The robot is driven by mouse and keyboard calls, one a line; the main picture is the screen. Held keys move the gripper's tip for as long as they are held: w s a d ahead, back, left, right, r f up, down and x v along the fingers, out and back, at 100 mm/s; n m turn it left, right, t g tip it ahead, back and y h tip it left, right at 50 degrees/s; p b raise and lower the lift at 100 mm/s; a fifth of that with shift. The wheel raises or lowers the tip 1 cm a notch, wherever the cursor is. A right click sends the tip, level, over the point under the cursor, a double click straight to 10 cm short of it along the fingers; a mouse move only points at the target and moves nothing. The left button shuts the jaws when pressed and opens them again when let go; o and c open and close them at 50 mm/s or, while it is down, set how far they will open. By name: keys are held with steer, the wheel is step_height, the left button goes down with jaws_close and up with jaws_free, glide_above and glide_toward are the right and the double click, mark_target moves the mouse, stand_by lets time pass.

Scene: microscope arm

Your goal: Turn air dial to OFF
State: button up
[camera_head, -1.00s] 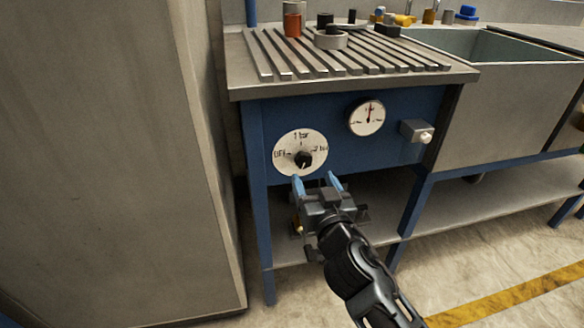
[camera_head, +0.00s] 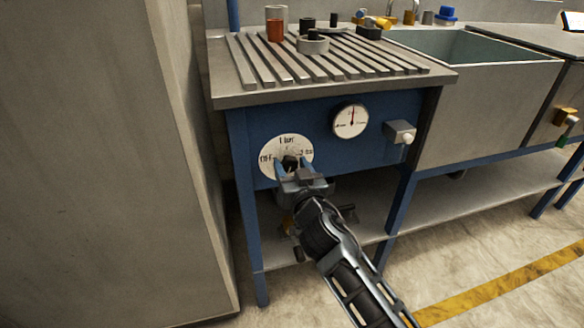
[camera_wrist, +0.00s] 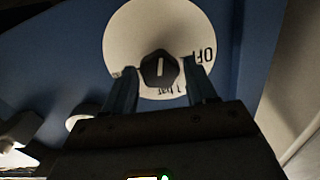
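The air dial is a round white plate (camera_head: 270,146) with a black knob (camera_head: 290,162) at its centre, on the blue panel front. Its marks read OFF at the left, 1 bar at the top and 2 bar at the right. My gripper (camera_head: 293,168) is in front of the dial with its blue fingers apart, one on each side of the knob. In the wrist view the knob (camera_wrist: 159,69) shows a white line and sits between and just beyond the fingertips (camera_wrist: 162,75). I cannot tell whether the fingers touch it.
A pressure gauge (camera_head: 350,120) and a grey box with a white button (camera_head: 401,132) are to the right on the panel. A slatted worktop (camera_head: 333,62) with several small items is above. A large grey cabinet (camera_head: 95,160) stands close at the left.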

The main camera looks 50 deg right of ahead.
steer(key=c, duration=0.8)
steer(key=n, duration=0.3)
steer(key=shift+a+n, duration=0.1)
steer(key=shift+n, duration=0.3)
steer(key=n, duration=0.4)
steer(key=shift+n, duration=0.3)
steer(key=n, duration=0.4)
steer(key=shift+w+a+p, duration=0.1)
steer(key=shift+p, duration=0.25)
steer(key=shift+f+n+p, duration=0.15)
steer(key=shift+n+p, duration=0.15)
steer(key=shift+n, duration=1.4)
